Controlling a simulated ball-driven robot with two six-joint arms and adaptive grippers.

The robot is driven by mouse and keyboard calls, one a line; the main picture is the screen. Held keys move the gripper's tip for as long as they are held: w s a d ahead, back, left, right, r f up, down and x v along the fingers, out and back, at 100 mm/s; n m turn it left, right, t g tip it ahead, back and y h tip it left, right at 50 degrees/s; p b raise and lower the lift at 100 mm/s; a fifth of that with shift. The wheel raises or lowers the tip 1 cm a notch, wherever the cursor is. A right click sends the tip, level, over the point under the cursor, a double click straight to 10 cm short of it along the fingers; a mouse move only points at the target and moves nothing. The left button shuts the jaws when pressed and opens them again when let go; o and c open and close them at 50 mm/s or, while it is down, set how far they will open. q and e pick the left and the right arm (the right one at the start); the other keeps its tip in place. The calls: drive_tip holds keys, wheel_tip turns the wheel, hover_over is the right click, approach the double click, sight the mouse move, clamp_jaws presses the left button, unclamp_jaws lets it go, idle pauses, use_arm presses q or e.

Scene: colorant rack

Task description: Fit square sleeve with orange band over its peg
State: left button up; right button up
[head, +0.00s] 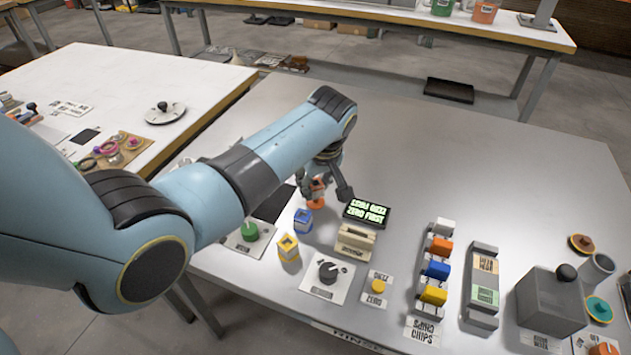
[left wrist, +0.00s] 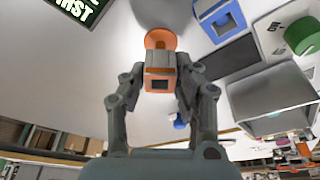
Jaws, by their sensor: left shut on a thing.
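The square sleeve with the orange band (left wrist: 160,82) is held between the fingers of my left gripper (left wrist: 160,95), with a dark square opening facing the wrist camera. In the head view the sleeve (head: 316,187) is partly hidden by my left gripper (head: 324,180). A round orange piece (left wrist: 160,39) shows just beyond the sleeve in the left wrist view. I cannot tell whether it touches the sleeve or whether a peg is inside. A blue-banded piece (head: 303,221) and a yellow-banded piece (head: 288,248) stand nearer the front. My right gripper is not in view.
A lit display (head: 367,213) stands just right of the gripper, with a beige box (head: 355,241) in front. A green knob (head: 250,231) and a black dial (head: 328,271) are near the front edge. A colored chip rack (head: 427,285) stands right. The table's back is clear.

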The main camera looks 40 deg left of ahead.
use_arm(q)
drive_tip(key=shift+f+b, duration=0.7)
drive_tip(key=shift+f, duration=0.55)
drive_tip(key=o, duration=0.9)
